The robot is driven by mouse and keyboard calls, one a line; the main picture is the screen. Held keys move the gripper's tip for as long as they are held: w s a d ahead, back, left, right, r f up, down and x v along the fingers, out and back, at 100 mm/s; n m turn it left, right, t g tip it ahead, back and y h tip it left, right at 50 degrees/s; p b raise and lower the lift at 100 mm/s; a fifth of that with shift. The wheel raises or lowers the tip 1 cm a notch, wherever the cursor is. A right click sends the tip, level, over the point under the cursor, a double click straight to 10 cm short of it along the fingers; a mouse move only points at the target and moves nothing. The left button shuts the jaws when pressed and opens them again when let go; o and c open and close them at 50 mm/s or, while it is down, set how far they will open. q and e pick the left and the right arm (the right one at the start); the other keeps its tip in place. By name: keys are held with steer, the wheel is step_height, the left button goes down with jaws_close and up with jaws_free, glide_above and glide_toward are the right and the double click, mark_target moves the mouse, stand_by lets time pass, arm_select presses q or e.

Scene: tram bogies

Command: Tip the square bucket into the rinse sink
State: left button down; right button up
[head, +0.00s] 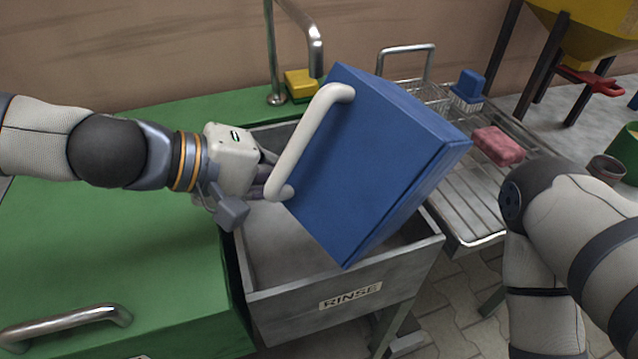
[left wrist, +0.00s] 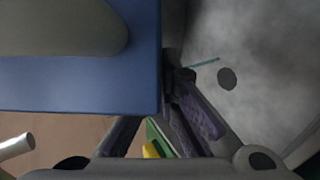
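The square bucket (head: 375,160) is blue with a pale, thick handle (head: 308,135). It is held steeply tilted over the grey rinse sink (head: 330,313), which has a RINSE label on its front. The bucket covers much of the sink's opening; its inside is hidden. My left gripper (head: 272,183) reaches in from the left and is shut on the bucket at the handle's lower end; the exact contact is partly hidden. In the left wrist view the bucket (left wrist: 85,85) fills the upper left, beside the dark fingers (left wrist: 185,115). My right gripper is not in view.
A tap (head: 315,45) stands behind the sink, beside a yellow sponge (head: 300,84). To the right, a wire drainer rack (head: 455,195) carries a blue brush (head: 468,88) and a pink block (head: 497,146). A green counter (head: 110,240) with a metal handle lies left.

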arm_select(q)
steer(key=shift+w+a+f, duration=0.15)
steer(key=shift+f, duration=0.2)
stand_by(0.4)
steer(key=shift+w+n+g+h, duration=0.1)
steer(key=shift+n+g+h, duration=0.3)
steer(key=shift+n+h, duration=0.2)
stand_by(2.1)
